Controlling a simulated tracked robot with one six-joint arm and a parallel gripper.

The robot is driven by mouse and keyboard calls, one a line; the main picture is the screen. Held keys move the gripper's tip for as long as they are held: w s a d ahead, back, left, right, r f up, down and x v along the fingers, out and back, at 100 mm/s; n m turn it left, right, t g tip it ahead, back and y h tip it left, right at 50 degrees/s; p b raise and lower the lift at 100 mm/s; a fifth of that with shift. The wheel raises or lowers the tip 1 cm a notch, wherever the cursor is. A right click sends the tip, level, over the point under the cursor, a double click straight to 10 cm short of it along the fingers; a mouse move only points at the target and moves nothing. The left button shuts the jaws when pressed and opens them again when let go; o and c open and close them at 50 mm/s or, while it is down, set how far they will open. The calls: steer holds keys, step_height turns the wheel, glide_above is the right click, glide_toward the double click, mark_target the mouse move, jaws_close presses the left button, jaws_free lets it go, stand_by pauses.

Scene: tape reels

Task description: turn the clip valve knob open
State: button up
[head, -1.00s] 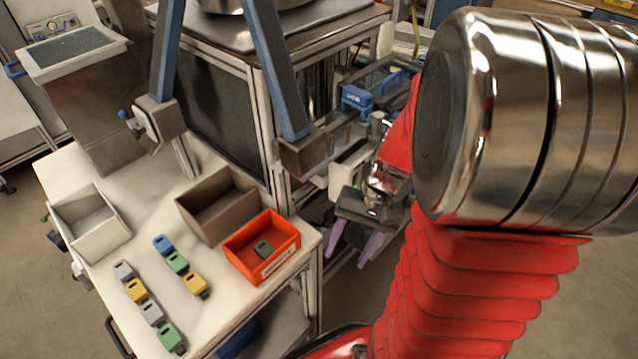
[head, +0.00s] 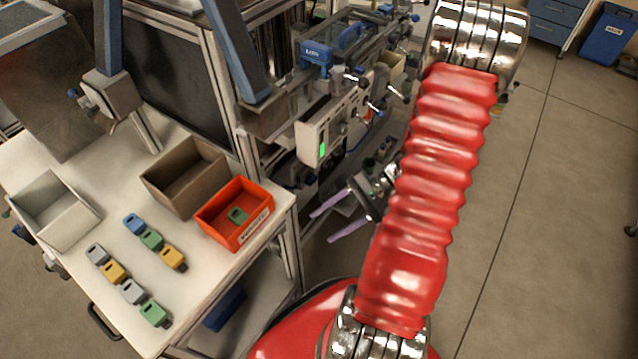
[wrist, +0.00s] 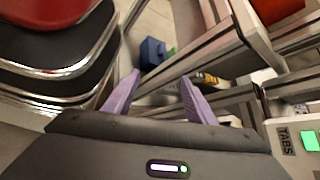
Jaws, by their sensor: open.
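My gripper (head: 321,227) is open and empty in the head view, its two lavender fingers pointing left beside the table's end and below the white box with a green screen (head: 322,148). In the wrist view my gripper (wrist: 160,78) also shows open, with nothing between the fingers. Several small dark knobs or levers with metal stems, such as one knob (head: 372,109), stick out from the machine's front above the gripper. I cannot tell which of them is the clip valve knob, or whether it is turned. No knob is between the fingers.
The white table (head: 70,165) holds an orange bin (head: 262,236), a brown bin (head: 150,187), a white bin (head: 80,232) and several coloured clips. In the wrist view, the box marked TABS (wrist: 288,140) is at right and metal frame bars are ahead. Open floor lies at right.

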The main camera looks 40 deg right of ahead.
mark_target(312, 180)
steer(key=w+d+f+m+t+h, duration=0.2)
steer(key=d+f+m+t, duration=0.1)
steer(key=d+f+t, duration=0.2)
steer(key=w+d+f+m+t+h, duration=0.2)
steer(key=d+f+m+t+h, duration=0.1)
steer(key=d+t, duration=0.5)
step_height(312, 180, down, 2)
steer(key=shift+w+d+f+m+t, duration=0.3)
steer(key=shift+m+t, duration=0.2)
steer(key=shift+m, duration=0.2)
steer(key=shift+w, duration=0.1)
steer(key=x, duration=1.3)
steer(key=shift+w, duration=0.3)
steer(key=shift+a, duration=0.1)
steer(key=shift+c, duration=0.5)
steer(key=c, duration=0.9)
steer(key=shift+c, duration=0.2)
